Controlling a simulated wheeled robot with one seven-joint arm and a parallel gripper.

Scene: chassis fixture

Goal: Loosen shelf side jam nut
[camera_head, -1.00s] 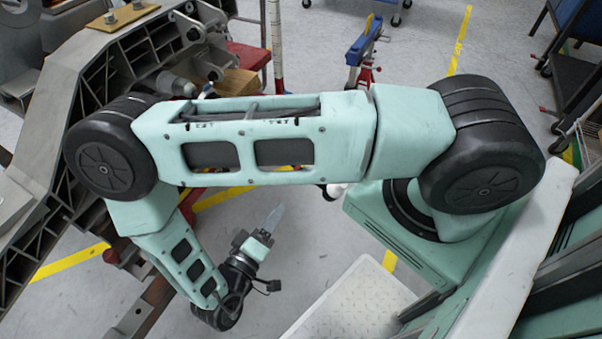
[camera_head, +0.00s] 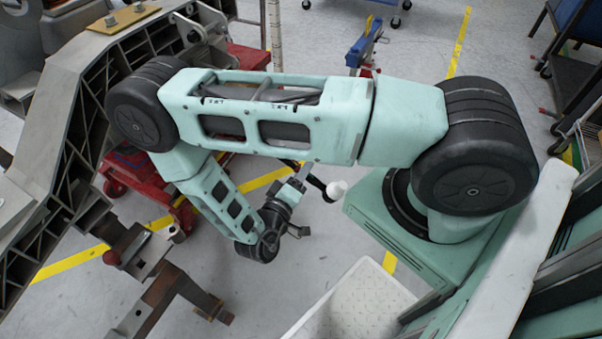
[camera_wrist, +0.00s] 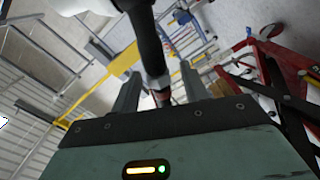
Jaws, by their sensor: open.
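My gripper (camera_head: 303,174) points up and to the right, just below my forearm in the head view. In the wrist view its two fingers (camera_wrist: 159,76) stand apart. A black rod (camera_wrist: 149,45) runs down between them in the picture, with a reddish end low between the fingers. I cannot tell whether the rod touches a finger. In the head view the black rod (camera_head: 317,183) lies close to the gripper and has a white end (camera_head: 336,189); its other end is hidden behind my arm. I cannot make out a jam nut in either view.
The grey chassis frame (camera_head: 72,135) fills the left side. A red wheeled stand (camera_head: 150,185) is beside it, with a rusty metal support (camera_head: 165,290) below. A white tread-plate platform (camera_head: 355,305) is at the bottom. Floor between support and platform is clear.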

